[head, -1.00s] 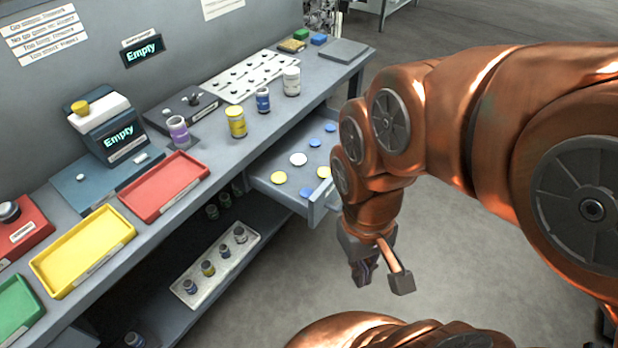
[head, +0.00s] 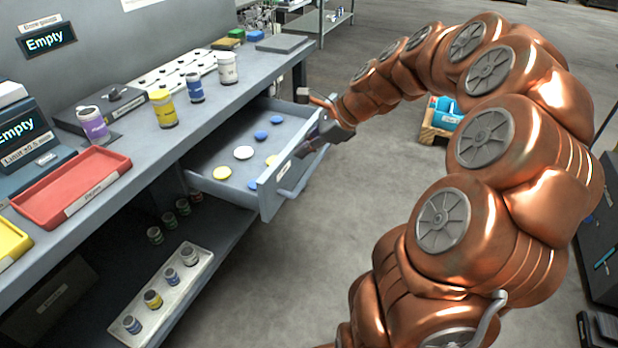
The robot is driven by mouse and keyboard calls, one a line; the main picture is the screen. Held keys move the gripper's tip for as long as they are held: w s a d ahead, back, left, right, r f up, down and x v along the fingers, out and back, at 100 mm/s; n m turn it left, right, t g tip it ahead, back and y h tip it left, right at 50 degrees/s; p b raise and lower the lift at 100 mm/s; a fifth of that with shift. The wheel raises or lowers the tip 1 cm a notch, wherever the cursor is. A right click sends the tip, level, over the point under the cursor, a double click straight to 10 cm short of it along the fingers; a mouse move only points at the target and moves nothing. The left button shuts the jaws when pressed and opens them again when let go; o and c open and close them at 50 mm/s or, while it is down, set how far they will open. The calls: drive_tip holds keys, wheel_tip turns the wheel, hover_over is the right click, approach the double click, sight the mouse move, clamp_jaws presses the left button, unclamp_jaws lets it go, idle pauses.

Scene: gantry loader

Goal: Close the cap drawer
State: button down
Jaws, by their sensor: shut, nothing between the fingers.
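The cap drawer (head: 268,205) is pulled out from under the grey bench top in the head view. Whether the gripper touches the drawer front cannot be told, and part of the fingers is hidden or small.
The bench top carries a yellow jar (head: 162,108), a blue jar (head: 195,87), a white jar (head: 227,68) and a red tray (head: 72,187). A rack (head: 172,290) of small bottles stands on the lower shelf. The floor (head: 310,240) before the drawer is clear.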

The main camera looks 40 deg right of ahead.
sight(300, 163)
drive_tip(key=w+d+f+m+t+b, duration=0.15)
drive_tip(key=d+f+m, duration=0.35)
drive_tip(key=d, duration=0.5)
drive_tip(key=shift+m+t+h, duration=0.35)
drive_tip(key=shift+m+h, duration=0.05)
drive_tip(key=b+x, duration=0.2)
drive_tip(key=x, duration=0.6)
drive_tip(key=shift+a+r, duration=0.15)
drive_tip(key=shift+a, duration=0.05)
drive_tip(key=shift+w+a+f, duration=0.15)
drive_tip(key=shift+w+f, duration=0.15)
drive_tip(key=shift+w, duration=0.1)
drive_tip(key=shift+w, duration=0.1)
